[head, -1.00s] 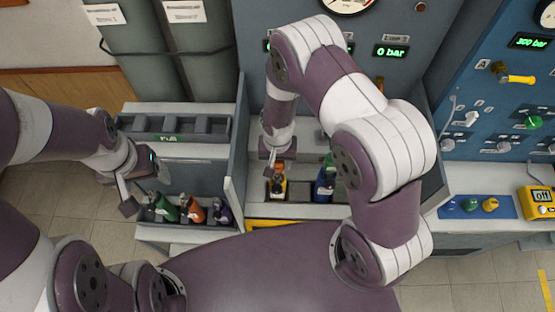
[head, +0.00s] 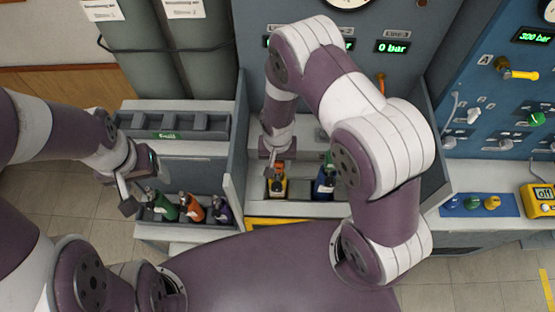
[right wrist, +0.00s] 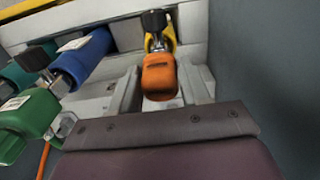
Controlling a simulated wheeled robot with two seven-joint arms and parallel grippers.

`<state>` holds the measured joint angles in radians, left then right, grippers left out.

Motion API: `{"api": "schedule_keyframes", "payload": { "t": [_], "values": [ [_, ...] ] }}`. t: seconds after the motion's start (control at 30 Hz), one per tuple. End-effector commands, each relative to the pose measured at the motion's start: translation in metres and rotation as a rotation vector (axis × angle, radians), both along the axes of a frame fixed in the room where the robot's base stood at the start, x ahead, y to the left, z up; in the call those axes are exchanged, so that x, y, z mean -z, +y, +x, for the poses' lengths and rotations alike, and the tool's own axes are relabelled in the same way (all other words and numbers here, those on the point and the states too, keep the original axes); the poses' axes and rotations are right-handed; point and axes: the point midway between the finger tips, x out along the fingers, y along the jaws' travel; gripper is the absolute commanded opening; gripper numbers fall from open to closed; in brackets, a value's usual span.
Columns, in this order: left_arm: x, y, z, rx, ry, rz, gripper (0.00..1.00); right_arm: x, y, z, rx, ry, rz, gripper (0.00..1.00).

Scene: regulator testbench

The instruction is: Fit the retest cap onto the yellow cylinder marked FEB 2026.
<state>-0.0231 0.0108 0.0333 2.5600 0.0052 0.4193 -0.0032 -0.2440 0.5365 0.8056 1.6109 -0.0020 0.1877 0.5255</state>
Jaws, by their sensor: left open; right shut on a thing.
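A yellow cylinder (head: 279,188) with a dark valve stands in the left part of the middle bay. My right gripper (head: 276,157) is directly over this cylinder. In the right wrist view it is shut on an orange cap (right wrist: 159,77), which lines up with the black valve. Whether cap and valve touch, I cannot tell. My left gripper (head: 124,193) is open and empty at the left rack.
A blue cylinder (head: 324,185) stands right of the yellow one. Green (head: 165,209), orange (head: 194,211) and purple (head: 221,212) cylinders sit in the left rack. A grey partition (head: 238,170) separates rack and bay.

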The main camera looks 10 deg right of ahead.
Motion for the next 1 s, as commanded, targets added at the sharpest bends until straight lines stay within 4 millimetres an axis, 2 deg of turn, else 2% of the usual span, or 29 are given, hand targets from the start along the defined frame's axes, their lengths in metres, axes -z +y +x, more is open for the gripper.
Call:
{"api": "schedule_keyframes", "payload": {
  "t": [1.0],
  "values": [
    [0.014,0.000,0.000,0.000,0.000,0.000,0.77,0.017,0.000,0.000,0.000,0.000,0.000,0.17]
  ]
}}
